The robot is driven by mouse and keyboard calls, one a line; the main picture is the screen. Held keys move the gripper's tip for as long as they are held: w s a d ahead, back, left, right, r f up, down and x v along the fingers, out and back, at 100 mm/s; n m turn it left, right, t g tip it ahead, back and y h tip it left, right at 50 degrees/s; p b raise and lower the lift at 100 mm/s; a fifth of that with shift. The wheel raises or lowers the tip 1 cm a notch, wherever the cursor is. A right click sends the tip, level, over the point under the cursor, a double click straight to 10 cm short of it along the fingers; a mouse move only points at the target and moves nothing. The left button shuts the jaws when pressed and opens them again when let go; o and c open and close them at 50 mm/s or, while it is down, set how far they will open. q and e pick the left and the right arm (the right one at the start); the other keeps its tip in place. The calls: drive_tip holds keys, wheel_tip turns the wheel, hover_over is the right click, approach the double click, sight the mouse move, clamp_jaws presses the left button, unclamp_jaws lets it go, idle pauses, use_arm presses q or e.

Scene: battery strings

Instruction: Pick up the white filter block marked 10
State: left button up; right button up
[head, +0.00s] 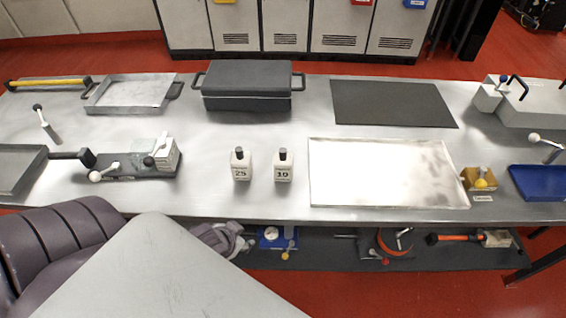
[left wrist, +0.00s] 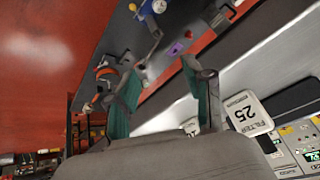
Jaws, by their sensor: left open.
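The white filter block marked 10 (head: 283,166) stands upright on the metal workbench, with a dark knob on top. A similar white block marked 25 (head: 241,165) stands just left of it, with a gap between them. My left gripper (head: 224,239) is low in front of the bench's front edge, below the two blocks and apart from them. In the left wrist view its two teal-padded fingers (left wrist: 160,72) are spread with nothing between them. The block marked 25 (left wrist: 248,113) shows upside down there, right of the fingers. A white piece behind the right finger is too hidden to identify. My right gripper is not in view.
A white tray (head: 385,202) lies right of the blocks, and a dark fixture with levers (head: 130,171) lies left. A lidded grey box (head: 248,86) stands behind. The lower shelf (head: 330,258) holds several tools. Bare bench surrounds the blocks.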

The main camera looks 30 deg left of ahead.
sight(280, 151)
use_arm(q)
drive_tip(key=w+a+r+t, duration=0.1)
drive_tip(key=w+a+r, duration=0.1)
drive_tip(key=r, duration=0.1)
drive_tip(key=w+a+r+m+t+h, duration=0.1)
drive_tip(key=w+a+r+t, duration=0.1)
drive_tip(key=a+r, duration=0.1)
drive_tip(key=w+a+r+t, duration=0.2)
drive_tip(key=w+a+r, duration=0.1)
drive_tip(key=shift+w+r+h, duration=0.1)
drive_tip(key=shift+r+h, duration=0.2)
drive_tip(key=shift+r, duration=0.1)
drive_tip(key=w+r+m+t+h, duration=0.1)
drive_tip(key=w+r+m+h, duration=0.25)
drive_tip(key=r+h, duration=0.2)
drive_tip(key=r+b+x, duration=0.1)
drive_tip(key=b+x, duration=0.4)
drive_tip(key=x, duration=0.4)
drive_tip(key=shift+w+d, duration=0.3)
drive_tip(key=shift+d, duration=0.05)
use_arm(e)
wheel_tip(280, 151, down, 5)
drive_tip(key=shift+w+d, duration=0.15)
use_arm(q)
drive_tip(key=shift+w+n, duration=0.1)
drive_tip(key=shift+n, duration=0.15)
